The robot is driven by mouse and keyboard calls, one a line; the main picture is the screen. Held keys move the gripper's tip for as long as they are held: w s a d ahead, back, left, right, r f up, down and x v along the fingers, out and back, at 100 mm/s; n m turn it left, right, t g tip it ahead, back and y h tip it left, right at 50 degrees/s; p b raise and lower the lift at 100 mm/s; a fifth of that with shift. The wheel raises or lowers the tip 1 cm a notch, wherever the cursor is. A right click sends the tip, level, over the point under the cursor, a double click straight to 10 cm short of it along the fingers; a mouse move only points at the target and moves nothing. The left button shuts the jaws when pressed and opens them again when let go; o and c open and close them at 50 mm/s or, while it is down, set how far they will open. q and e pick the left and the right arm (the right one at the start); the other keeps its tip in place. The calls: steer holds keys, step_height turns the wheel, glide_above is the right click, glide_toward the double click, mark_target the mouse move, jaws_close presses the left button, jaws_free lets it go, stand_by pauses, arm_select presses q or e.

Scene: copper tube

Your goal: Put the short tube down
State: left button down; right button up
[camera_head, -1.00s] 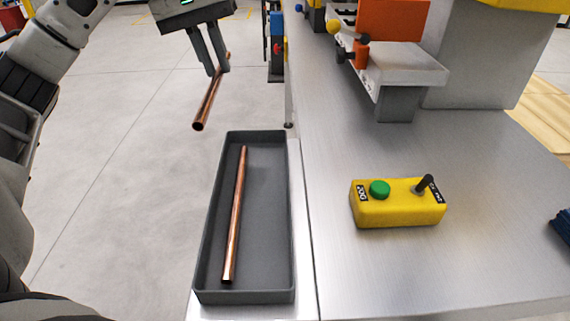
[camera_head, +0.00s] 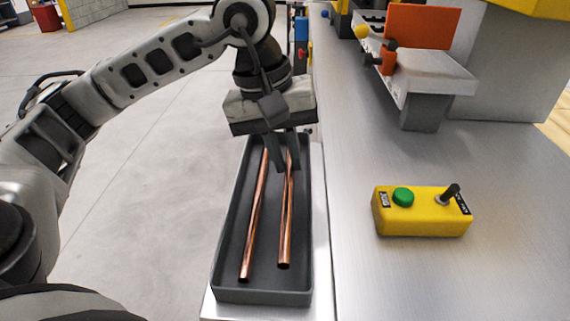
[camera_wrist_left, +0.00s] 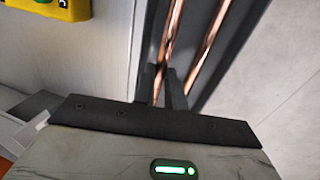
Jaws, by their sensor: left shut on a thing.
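My left gripper (camera_head: 283,165) is over the far half of the dark grey tray (camera_head: 224,236), pointing down, shut on the short copper tube (camera_head: 286,220). The short tube lies lengthwise within the tray's outline, on its right side. I cannot tell whether it touches the tray floor. A longer copper tube (camera_head: 252,225) lies in the tray to its left, roughly parallel and apart from it. In the left wrist view the held tube (camera_wrist_left: 174,25) runs up from between the fingers (camera_wrist_left: 168,88), with the other tube (camera_wrist_left: 209,40) beside it. My right gripper is out of view.
A yellow control box (camera_head: 422,212) with a green button and a lever stands on the metal bench (camera_head: 365,275) to the right. A machine with an orange block (camera_head: 422,27) is at the back right. Open floor (camera_head: 140,190) lies left of the tray.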

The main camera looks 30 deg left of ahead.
arm_select(q)
steer(key=shift+a+x, duration=0.15)
steer(key=shift+x, duration=0.5)
steer(key=shift+a+x, duration=0.1)
steer(key=shift+x, duration=0.55)
steer(key=shift+s+f, duration=0.1)
steer(key=shift+f, duration=0.1)
steer(key=shift+a+f, duration=0.1)
steer(key=shift+f, duration=0.1)
steer(key=c, duration=1.7)
jaws_free()
steer(key=shift+r, duration=0.15)
steer(key=shift+r, duration=0.1)
steer(key=v, duration=1.2)
steer(key=shift+r, duration=0.1)
